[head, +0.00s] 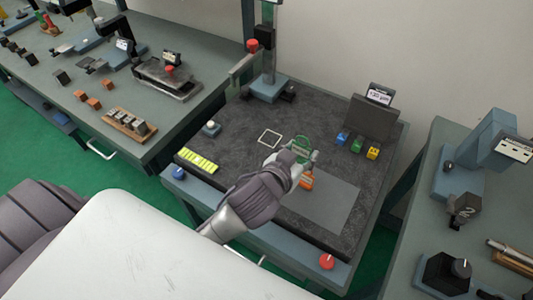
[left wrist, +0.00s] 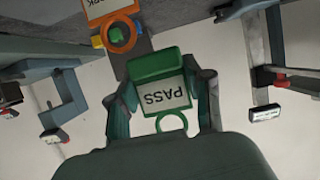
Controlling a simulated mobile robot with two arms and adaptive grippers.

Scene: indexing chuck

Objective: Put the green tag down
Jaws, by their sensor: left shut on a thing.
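The green tag (head: 301,142) is in my left gripper (head: 303,157), over the dark mat (head: 235,155) of the middle bench. In the left wrist view the green tag (left wrist: 158,67) shows a white face reading "PASS" and a green ring. The fingers of my left gripper (left wrist: 163,88) are shut on it from both sides. An orange tag (head: 307,182) is just below the gripper in the head view. It also shows in the left wrist view (left wrist: 118,33), beyond the green tag. My right gripper is not in view.
A white square outline (head: 270,138) marks bare mat left of the gripper. A grey panel (head: 335,203) lies at the right front. Blue, green and yellow blocks (head: 357,145) stand by a dark display stand (head: 371,117). A yellow-green strip (head: 197,160) lies at the left edge. A red knob (head: 327,261) is in front.

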